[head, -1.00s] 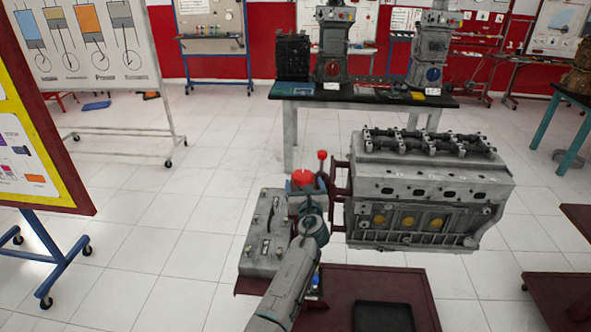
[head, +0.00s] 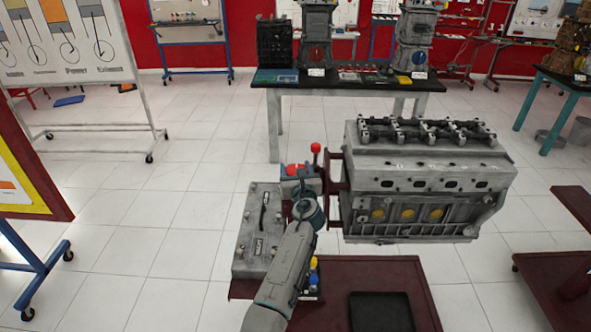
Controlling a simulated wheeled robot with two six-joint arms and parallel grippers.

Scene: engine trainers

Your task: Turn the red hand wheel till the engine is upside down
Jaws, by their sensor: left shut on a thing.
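The grey engine (head: 425,183) hangs on a dark red mount at its left end, with its valve gear on top and several yellow round plugs along its near side. It looks level. The red hand wheel (head: 297,169) is just left of the mount, largely hidden behind my left gripper. A red knob (head: 315,148) on a short stem stands up beside it. My left gripper (head: 302,183) is shut at the wheel, on its red part as far as I can see; the fingertips are mostly hidden. My right gripper is not in view.
A dark red stand top (head: 370,278) with a black tray (head: 381,311) lies in front of the engine. A black-topped table (head: 350,78) with machines is behind. Open tiled floor lies to the left.

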